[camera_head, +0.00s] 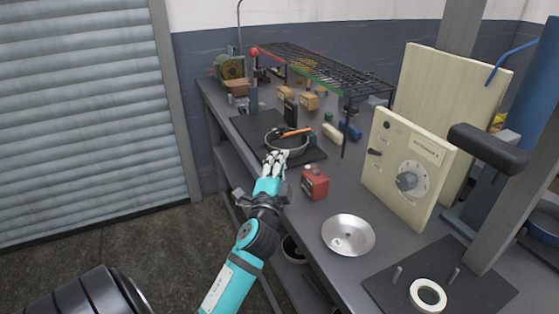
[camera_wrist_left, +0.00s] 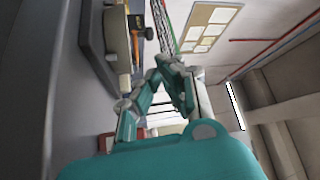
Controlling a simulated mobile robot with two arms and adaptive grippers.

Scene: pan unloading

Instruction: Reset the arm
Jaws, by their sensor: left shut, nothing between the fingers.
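My left gripper (camera_head: 275,160) reaches in from the bottom of the head view on a teal and black arm. Its white fingers are shut and empty, over the front edge of the workbench, just in front of a round pan (camera_head: 287,143). An orange-handled tool (camera_head: 296,132) lies across the pan. In the left wrist view the gripper (camera_wrist_left: 178,75) is large, with the pan (camera_wrist_left: 117,45) and bench tipped sideways at upper left. From these views I cannot tell whether the fingers touch the pan. My right gripper is not in view.
A red box (camera_head: 315,184) stands right of the gripper. A shallow metal dish (camera_head: 348,235) lies nearer on the bench (camera_head: 300,225). A cream panel with a dial (camera_head: 408,165) stands at right. A black wire rack (camera_head: 325,68) spans the back.

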